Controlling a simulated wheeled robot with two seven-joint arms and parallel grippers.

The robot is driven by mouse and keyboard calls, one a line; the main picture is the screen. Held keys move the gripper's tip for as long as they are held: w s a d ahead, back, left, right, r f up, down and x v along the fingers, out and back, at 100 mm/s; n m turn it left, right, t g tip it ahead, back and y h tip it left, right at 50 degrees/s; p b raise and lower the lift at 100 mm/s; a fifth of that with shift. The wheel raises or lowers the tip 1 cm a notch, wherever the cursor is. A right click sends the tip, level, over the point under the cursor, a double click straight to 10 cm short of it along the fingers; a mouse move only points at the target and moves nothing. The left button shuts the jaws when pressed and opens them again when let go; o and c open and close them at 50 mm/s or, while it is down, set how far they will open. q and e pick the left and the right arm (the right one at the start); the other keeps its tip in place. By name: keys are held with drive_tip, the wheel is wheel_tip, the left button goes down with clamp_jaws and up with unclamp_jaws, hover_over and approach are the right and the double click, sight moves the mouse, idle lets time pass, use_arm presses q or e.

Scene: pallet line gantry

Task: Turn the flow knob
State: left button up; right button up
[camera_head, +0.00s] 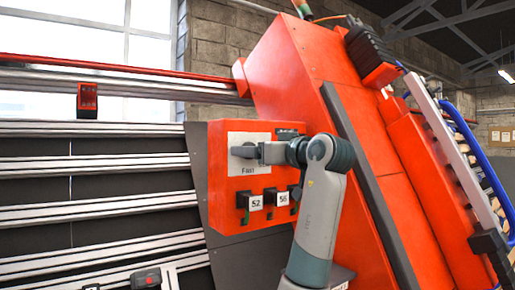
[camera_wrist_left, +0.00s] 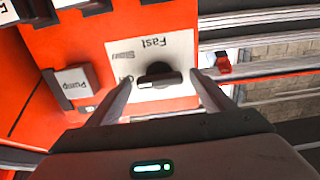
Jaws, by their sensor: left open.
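The flow knob (camera_wrist_left: 158,76) is a dark round knob with a light-edged grip bar. It sits on a white plate (camera_wrist_left: 178,48) marked "Slow" and "Fast", upside down in the left wrist view. In the head view the plate (camera_head: 249,139) is on the red control box, and my gripper mostly hides the knob. My left gripper (camera_wrist_left: 162,79) is open, with one finger on each side of the knob and a visible gap to it. It also shows in the head view (camera_head: 243,152), in front of the plate. My right gripper is not in view.
The red control box (camera_head: 222,190) carries switches labelled 52 (camera_head: 255,203) and 56 (camera_head: 282,198) below the plate. A grey "Pump" switch (camera_wrist_left: 75,84) is beside the plate in the wrist view. Silver rails (camera_head: 95,165) run left; a large red sloped machine (camera_head: 300,70) stands right.

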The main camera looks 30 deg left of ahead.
use_arm(q)
drive_tip(key=c, duration=1)
drive_tip(key=shift+c, duration=0.2)
drive_tip(key=shift+m, duration=0.3)
drive_tip(key=shift+d+m+b, duration=0.1)
drive_tip(key=shift+m+b, duration=4.7)
drive_tip(key=shift+m, duration=3.9)
drive_tip(key=shift+w, duration=0.1)
